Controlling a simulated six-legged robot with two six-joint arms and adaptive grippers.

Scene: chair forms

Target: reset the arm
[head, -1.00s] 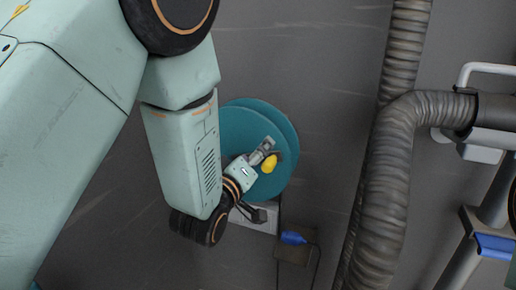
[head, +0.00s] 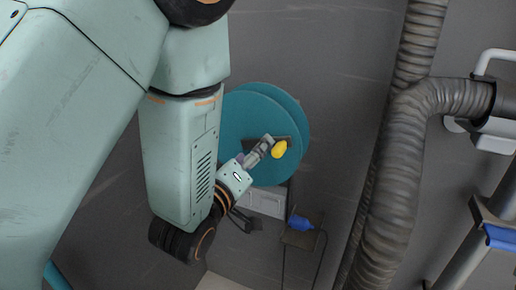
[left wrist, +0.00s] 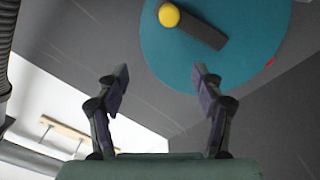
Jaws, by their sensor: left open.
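My left arm comes in from the left of the head view and bends down and then up at the wrist. Its gripper (head: 262,150) lies in front of a teal disc (head: 247,108), close beside a yellow knob (head: 280,150). In the left wrist view the gripper (left wrist: 160,80) is open, with its two fingers apart and nothing between them. The teal disc (left wrist: 250,60) is beyond the fingers, with the yellow knob (left wrist: 169,15) on a dark bar (left wrist: 207,32). Whether anything touches, I cannot tell. My right gripper is in neither view.
A thick ribbed grey hose (head: 393,190) runs down the right side of the head view. A blue object (head: 300,222) sits on a small dark stand below the disc. A metal frame with a blue part (head: 500,237) stands at the far right.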

